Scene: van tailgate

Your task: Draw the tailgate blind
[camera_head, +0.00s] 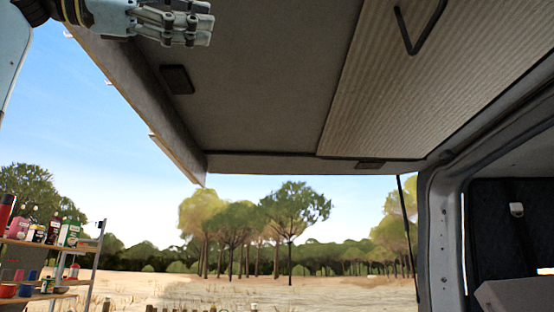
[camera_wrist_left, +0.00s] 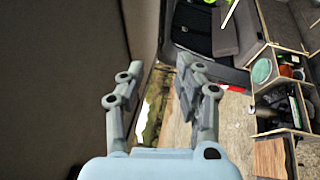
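The raised tailgate (camera_head: 255,90) fills the top of the head view, its grey lining facing down. A ribbed beige blind (camera_head: 410,95) covers its right part, and the lining left of the blind's edge is bare. A dark bent handle (camera_head: 405,33) is on the blind near the top edge of the picture. My left gripper (camera_head: 207,27) is at the upper left, in front of the bare lining, well left of the handle and apart from it. In the left wrist view its two fingers (camera_wrist_left: 155,85) stand apart with nothing between them. My right gripper is in neither view.
Small dark pads (camera_head: 177,79) (camera_head: 370,164) sit on the lining. A shelf rack (camera_head: 98,265) with cans and boxes stands at the lower left. The van's door frame (camera_head: 440,240) is at right. The wrist view shows wooden compartments (camera_wrist_left: 282,115) and floor. Open air lies below the tailgate.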

